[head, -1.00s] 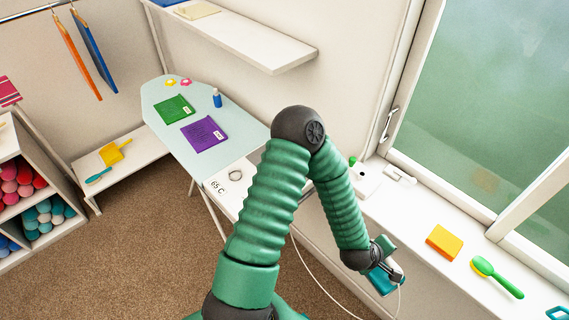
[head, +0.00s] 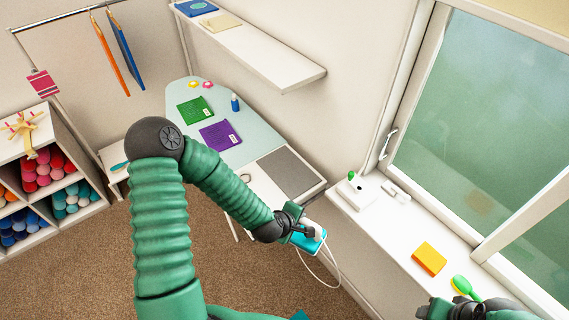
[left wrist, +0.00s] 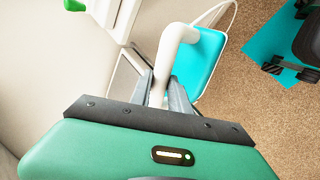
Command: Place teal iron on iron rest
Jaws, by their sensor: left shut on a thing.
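The teal iron (head: 310,241) hangs in the air in front of the near end of the ironing board. My left gripper (head: 303,230) is shut on its white handle. In the left wrist view the fingers (left wrist: 165,92) close around the white handle, and the teal body (left wrist: 200,62) lies beyond. A grey panel (head: 289,172), which looks like the iron rest, is set in the board's white near end. The iron is apart from it, nearer to me. My right gripper (head: 462,308) is partly in view at the bottom right; its fingers are unclear.
The ironing board (head: 182,92) bears a green cloth (head: 196,110), a purple cloth (head: 220,135) and a blue bottle (head: 235,103). A white cord (head: 337,275) loops below the iron. A wall shelf (head: 262,50) overhangs the board.

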